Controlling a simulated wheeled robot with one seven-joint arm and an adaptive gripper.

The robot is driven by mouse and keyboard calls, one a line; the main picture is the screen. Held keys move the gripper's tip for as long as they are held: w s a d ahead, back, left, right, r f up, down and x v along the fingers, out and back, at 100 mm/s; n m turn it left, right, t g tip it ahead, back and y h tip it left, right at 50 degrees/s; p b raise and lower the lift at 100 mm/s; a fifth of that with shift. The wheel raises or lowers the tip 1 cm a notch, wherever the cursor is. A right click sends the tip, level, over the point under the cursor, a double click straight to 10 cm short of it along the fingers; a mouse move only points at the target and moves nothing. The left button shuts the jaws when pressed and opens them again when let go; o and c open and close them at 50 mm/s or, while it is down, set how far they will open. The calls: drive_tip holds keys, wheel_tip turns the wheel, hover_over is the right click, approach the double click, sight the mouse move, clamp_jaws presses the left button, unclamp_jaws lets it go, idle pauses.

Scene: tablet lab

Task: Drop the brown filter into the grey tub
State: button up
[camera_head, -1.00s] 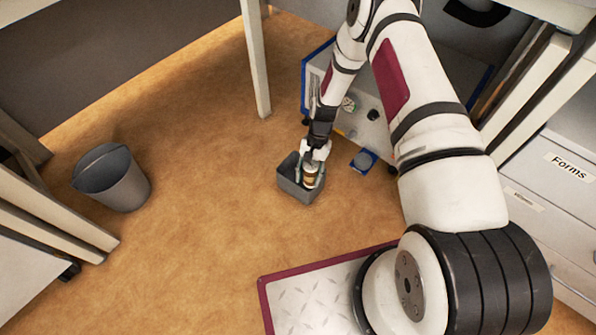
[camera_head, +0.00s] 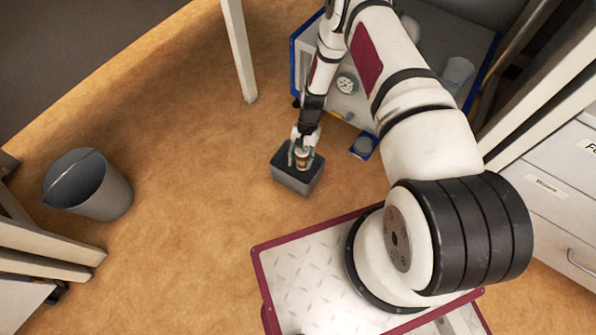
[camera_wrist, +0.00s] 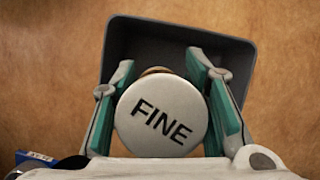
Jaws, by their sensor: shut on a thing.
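The brown filter (camera_head: 302,159) is small and round, with a white top marked FINE that faces the camera in the wrist view (camera_wrist: 160,118). My gripper (camera_head: 304,152) is shut on it, with a green-padded finger on each side. The grey tub (camera_head: 296,182) is a small open box standing on the floor. The filter is at the tub's mouth, and in the wrist view the tub's rim (camera_wrist: 185,28) surrounds its far side. How deep the filter sits is unclear. The near side of the tub is hidden by the filter and gripper.
A larger round grey bucket (camera_head: 88,187) stands at the left. A blue-edged cabinet (camera_head: 345,104) is behind my arm, with a small blue item (camera_head: 363,146) on the floor right of the tub. A table leg (camera_head: 238,55) rises behind. Floor between bucket and tub is clear.

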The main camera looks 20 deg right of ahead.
wheel_tip(320, 180, down, 2)
drive_tip(key=shift+b, duration=0.5)
drive_tip(key=o, duration=1.3)
drive_tip(key=v, duration=1.2)
drive_tip(key=shift+s+d, duration=0.1)
